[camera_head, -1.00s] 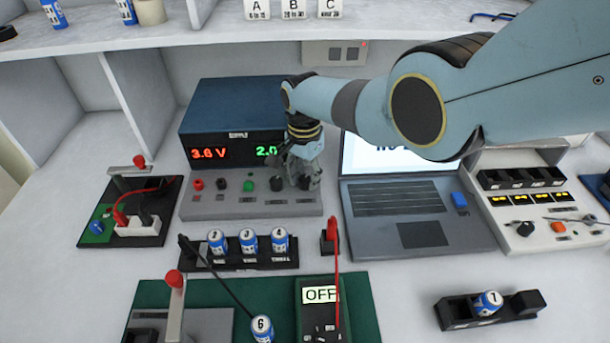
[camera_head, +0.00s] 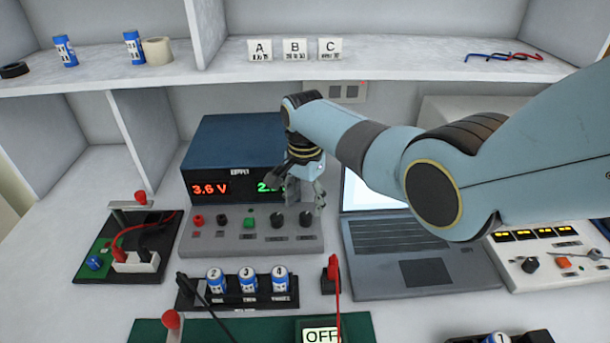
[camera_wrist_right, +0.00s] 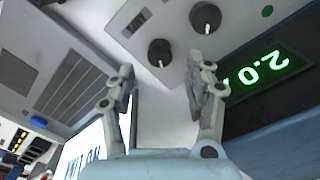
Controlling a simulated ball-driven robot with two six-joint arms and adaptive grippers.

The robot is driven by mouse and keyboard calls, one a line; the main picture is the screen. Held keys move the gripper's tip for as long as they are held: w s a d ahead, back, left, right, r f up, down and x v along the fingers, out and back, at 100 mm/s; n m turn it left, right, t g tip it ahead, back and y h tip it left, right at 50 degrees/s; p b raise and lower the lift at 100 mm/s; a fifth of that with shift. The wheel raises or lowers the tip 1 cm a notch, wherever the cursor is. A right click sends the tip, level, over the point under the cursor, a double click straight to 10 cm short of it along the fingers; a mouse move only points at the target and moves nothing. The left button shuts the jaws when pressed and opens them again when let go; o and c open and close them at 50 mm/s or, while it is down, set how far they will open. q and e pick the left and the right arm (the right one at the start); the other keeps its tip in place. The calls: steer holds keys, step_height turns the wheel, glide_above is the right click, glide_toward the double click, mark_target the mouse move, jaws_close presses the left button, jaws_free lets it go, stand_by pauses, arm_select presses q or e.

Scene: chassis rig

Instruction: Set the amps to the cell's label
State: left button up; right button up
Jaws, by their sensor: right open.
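The blue power supply (camera_head: 230,140) stands on the bench with a red "3.6 V" readout and a green readout, partly hidden by my gripper in the head view. In the right wrist view the green readout (camera_wrist_right: 262,72) reads "2.0". Two black knobs sit on its sloped grey panel: the left knob (camera_head: 278,220) and the right knob (camera_head: 306,219). Both show in the wrist view, one (camera_wrist_right: 206,16) and the other (camera_wrist_right: 159,52). My right gripper (camera_head: 297,195) is open and empty, just above the knobs and touching neither. My left gripper is out of view. Numbered blue cells (camera_head: 248,283) stand in a black rack in front.
A laptop (camera_head: 410,250) stands right of the supply. A red probe (camera_head: 334,275) stands in a black holder in front. Cards A, B and C (camera_head: 294,49) stand on the shelf. A wired board (camera_head: 130,245) lies at left.

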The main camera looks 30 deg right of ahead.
mark_target(305, 214)
step_height(305, 214, up, 8)
steer(key=shift+f, duration=0.15)
stand_by(0.6)
